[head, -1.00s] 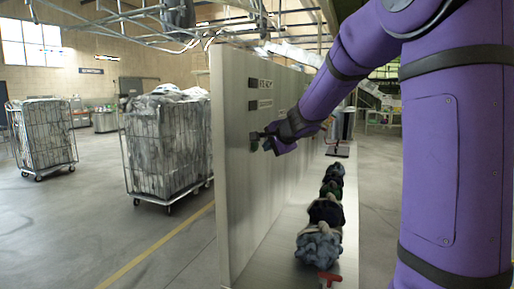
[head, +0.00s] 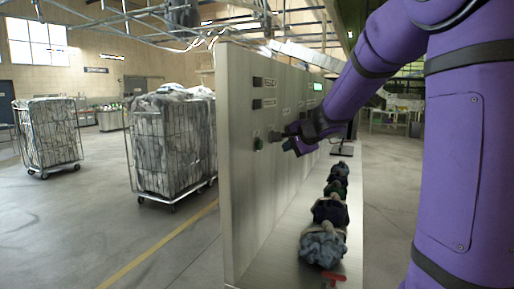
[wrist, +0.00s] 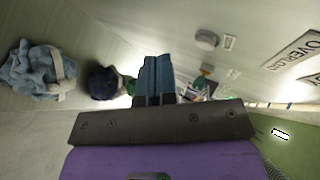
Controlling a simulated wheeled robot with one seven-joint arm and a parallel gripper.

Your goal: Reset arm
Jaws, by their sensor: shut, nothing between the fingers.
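My purple arm reaches in from the right in the head view. In the wrist view the two blue fingers of my gripper (wrist: 157,72) lie side by side, shut and empty. A round grey knob (wrist: 207,40) on the panel shows apart from the fingertips.
A red handle (head: 333,277) is at the ledge's front. Wire laundry carts (head: 172,150) stand left; floor between is clear.

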